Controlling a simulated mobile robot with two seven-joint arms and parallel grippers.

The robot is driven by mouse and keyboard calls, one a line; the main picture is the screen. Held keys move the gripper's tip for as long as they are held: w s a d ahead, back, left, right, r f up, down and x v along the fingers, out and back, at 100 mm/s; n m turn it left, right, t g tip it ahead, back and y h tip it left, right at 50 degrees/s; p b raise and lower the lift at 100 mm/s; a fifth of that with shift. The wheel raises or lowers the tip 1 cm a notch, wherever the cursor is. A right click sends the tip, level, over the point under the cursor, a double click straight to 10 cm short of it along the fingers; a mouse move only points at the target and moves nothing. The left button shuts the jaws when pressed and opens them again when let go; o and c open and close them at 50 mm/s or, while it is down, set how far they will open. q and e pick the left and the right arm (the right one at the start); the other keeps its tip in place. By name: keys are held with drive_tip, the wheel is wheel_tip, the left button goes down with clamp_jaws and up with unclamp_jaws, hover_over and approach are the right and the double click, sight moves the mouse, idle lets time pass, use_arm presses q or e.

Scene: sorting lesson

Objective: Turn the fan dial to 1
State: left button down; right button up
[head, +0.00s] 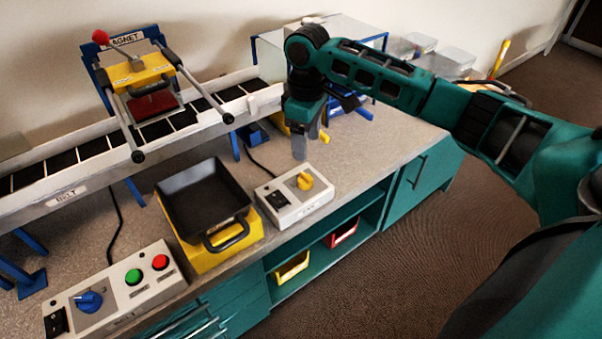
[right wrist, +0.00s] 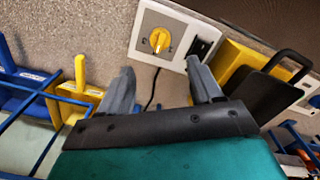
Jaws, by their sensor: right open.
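A white control box (head: 293,210) with a yellow dial (head: 305,181) and a black rocker switch (head: 277,200) stands near the bench's front edge. Its label is too small to read, so I cannot confirm it is the fan's. My right gripper (head: 309,146) points down above and behind the box, apart from the dial. In the right wrist view the dial (right wrist: 159,40) lies beyond the gap between my two open, empty fingers (right wrist: 160,68). Marks surround the dial, but I cannot read its setting. My left gripper is not in view.
A black tray (head: 204,198) on a yellow base stands left of the box. Another box (head: 115,292) with a blue dial (head: 88,301) and green and red buttons is at front left. A belt (head: 75,160) with a magnet rig (head: 140,73) runs behind.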

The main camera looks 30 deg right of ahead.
sight(306, 175)
wheel_tip(306, 175, down, 10)
drive_tip(key=shift+r+b, duration=0.1)
drive_tip(key=shift+b, duration=0.75)
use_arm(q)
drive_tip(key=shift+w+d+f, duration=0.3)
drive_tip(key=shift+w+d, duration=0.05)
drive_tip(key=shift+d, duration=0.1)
use_arm(e)
drive_tip(key=shift+f, duration=0.6)
drive_tip(key=shift+c, duration=0.4)
drive_tip(key=c, duration=1)
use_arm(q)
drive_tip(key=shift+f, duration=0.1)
use_arm(e)
drive_tip(key=shift+r, duration=0.1)
